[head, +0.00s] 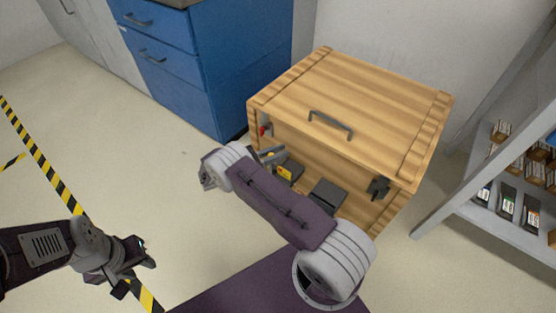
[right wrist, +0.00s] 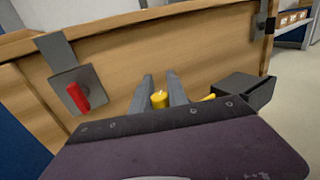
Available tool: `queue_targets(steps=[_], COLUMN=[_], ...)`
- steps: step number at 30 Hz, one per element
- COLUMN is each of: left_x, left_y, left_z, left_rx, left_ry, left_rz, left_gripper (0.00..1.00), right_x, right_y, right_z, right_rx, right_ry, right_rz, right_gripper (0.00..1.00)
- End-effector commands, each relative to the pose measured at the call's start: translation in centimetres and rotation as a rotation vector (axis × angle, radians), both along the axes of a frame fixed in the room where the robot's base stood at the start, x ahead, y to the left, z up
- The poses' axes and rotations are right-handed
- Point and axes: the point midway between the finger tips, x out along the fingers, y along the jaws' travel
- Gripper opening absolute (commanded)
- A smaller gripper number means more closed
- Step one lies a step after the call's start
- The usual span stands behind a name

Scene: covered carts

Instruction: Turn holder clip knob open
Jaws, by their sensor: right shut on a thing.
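A wooden box (head: 350,95) has a grey clip on its left front with a red knob (head: 264,130). In the right wrist view the red knob (right wrist: 78,97) sits tilted on a grey plate (right wrist: 70,80), left of the fingers and apart from them. My right gripper (head: 268,155) is in front of the box; in the right wrist view its fingers (right wrist: 161,93) are shut on a small yellow piece (right wrist: 159,99). What the piece belongs to is partly hidden. My left gripper (head: 138,276) is open and empty over the floor, well left of the box.
Blue drawers (head: 190,50) stand behind left; a shelf (head: 490,205) stands right. The left floor is clear.

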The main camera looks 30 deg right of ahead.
Motion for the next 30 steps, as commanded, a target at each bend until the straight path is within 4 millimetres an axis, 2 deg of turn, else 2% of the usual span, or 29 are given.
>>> queue_targets(steps=[1,3,12,18,30], left_x=[0.0,0.0,0.0,0.0,0.0], left_y=[0.0,0.0,0.0,0.0,0.0], left_z=[-1.8,-2.9,-5.7,-6.3,-6.3], left_rx=[0.0,0.0,0.0,0.0,0.0], left_ry=[0.0,0.0,0.0,0.0,0.0], left_rz=[0.0,0.0,0.0,0.0,0.0], left_gripper=[0.36,0.36,0.36,0.36,0.36], right_x=[-0.1,-0.2,-0.6,-0.8,-0.8], right_y=[0.0,0.0,0.1,0.2,0.2], right_z=[-1.0,-1.0,-0.5,-0.2,0.0], right_rx=[0.003,0.003,0.001,0.001,-0.001], right_ry=[-0.004,-0.003,-0.001,0.001,0.002], right_rz=[-0.035,-0.08,-0.213,-0.249,-0.256], right_gripper=[0.0,0.0,0.0,0.0,0.0])
